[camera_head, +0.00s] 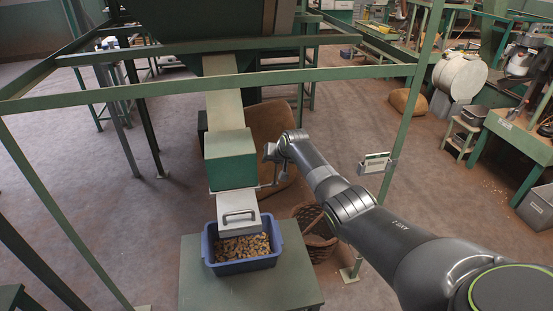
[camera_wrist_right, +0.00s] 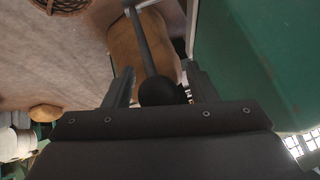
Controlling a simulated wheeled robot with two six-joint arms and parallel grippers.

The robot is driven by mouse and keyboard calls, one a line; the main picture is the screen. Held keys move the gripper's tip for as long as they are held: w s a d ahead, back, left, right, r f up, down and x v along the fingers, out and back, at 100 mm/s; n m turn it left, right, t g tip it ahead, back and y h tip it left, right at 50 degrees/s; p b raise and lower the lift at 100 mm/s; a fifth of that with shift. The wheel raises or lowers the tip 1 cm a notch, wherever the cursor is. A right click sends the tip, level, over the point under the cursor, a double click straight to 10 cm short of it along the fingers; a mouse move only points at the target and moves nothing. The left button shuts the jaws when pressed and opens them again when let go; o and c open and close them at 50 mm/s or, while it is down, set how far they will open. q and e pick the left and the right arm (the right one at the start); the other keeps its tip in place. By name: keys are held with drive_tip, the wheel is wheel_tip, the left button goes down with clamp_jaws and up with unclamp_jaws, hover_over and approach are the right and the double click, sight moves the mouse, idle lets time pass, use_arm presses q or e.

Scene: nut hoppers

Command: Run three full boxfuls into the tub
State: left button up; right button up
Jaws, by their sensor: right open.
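A blue tub (camera_head: 212,255) stands on a green table (camera_head: 205,292) and holds a layer of brown nuts (camera_head: 243,247). Above it hangs a green box (camera_head: 231,158) with a pale, handled spout or flap (camera_head: 239,213) at its lower front. My right gripper (camera_head: 269,153) is just right of the green box. In the right wrist view, its two fingers are open on either side of a dark ball knob (camera_wrist_right: 160,92) on a lever rod (camera_wrist_right: 142,42). Contact with the knob cannot be told. My left gripper is not in view.
A pale chute (camera_head: 222,105) runs down to the box from a hopper. Green frame rails (camera_head: 220,82) cross in front. Floor at left is open.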

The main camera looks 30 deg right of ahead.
drive_tip(key=shift+p+v, duration=0.45)
drive_tip(key=shift+v, duration=0.8)
drive_tip(key=b+v, duration=0.1)
drive_tip(key=v, duration=1.3)
drive_tip(key=shift+s+r+b, duration=0.2)
drive_tip(key=shift+r+b, duration=0.1)
drive_tip(key=shift+r, duration=0.1)
drive_tip(key=shift+c, duration=0.3)
